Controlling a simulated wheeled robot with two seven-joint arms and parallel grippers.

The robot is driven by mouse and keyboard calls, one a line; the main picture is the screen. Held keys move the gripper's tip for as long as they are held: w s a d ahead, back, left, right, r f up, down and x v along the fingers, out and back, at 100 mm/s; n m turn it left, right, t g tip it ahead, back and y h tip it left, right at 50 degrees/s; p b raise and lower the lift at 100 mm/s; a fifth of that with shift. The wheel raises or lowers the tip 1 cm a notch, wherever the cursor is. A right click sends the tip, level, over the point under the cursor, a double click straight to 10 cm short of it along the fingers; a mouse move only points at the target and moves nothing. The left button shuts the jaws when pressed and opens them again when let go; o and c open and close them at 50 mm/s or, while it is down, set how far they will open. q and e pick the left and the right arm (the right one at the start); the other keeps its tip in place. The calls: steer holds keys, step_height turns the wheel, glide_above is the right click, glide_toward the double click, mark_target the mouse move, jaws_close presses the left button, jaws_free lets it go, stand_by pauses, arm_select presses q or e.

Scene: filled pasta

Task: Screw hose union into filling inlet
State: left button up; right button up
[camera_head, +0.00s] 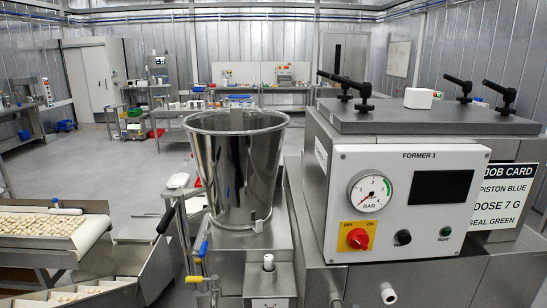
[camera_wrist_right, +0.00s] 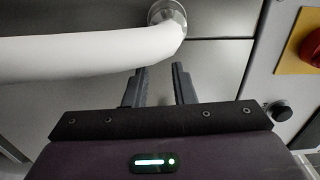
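In the right wrist view a thick white hose (camera_wrist_right: 85,58) runs in from the left and bends up to a round metal fitting (camera_wrist_right: 168,14) against a grey panel. I cannot tell whether this fitting is the hose union, the filling inlet or both joined. My right gripper (camera_wrist_right: 159,86) is open and empty, its two dark fingers pointing at the hose from below, with the fitting beyond. Whether the fingertips touch the hose is unclear. In the head view a small round metal part (camera_head: 388,295) shows at the bottom edge of the machine. My left gripper is in neither view.
The forming machine (camera_head: 410,205) carries a gauge, a red switch (camera_head: 358,237) and a job card (camera_head: 504,195). A steel hopper (camera_head: 236,170) stands left of it, with coloured-handled levers beside it. A conveyor (camera_head: 50,226) with pasta is at far left. Open floor lies behind.

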steer(key=a, duration=0.3)
steer(key=a+r, duration=0.1)
steer(key=shift+w+a+r, duration=0.1)
steer(key=shift+w+a, duration=0.25)
steer(key=shift+a, duration=0.05)
steer(key=shift+n, duration=1.2)
steer(key=shift+s+a+f+n, duration=0.1)
steer(key=shift+a+f+n, duration=0.1)
steer(key=shift+n, duration=0.8)
steer(key=n, duration=0.4)
steer(key=shift+f, duration=0.2)
steer(key=n, duration=0.6)
steer(key=shift+d+r, duration=0.15)
steer(key=shift+r, duration=0.1)
steer(key=n+p, duration=0.1)
steer(key=n, duration=0.4)
steer(key=shift+r+n, duration=0.1)
steer(key=shift+n, duration=1.5)
steer(key=n, duration=0.4)
steer(key=shift+p, duration=0.3)
steer(key=n, duration=0.5)
steer(key=shift+n+p, duration=0.3)
steer(key=shift+p, duration=0.05)
steer(key=n, duration=0.9)
steer(key=shift+d, duration=0.1)
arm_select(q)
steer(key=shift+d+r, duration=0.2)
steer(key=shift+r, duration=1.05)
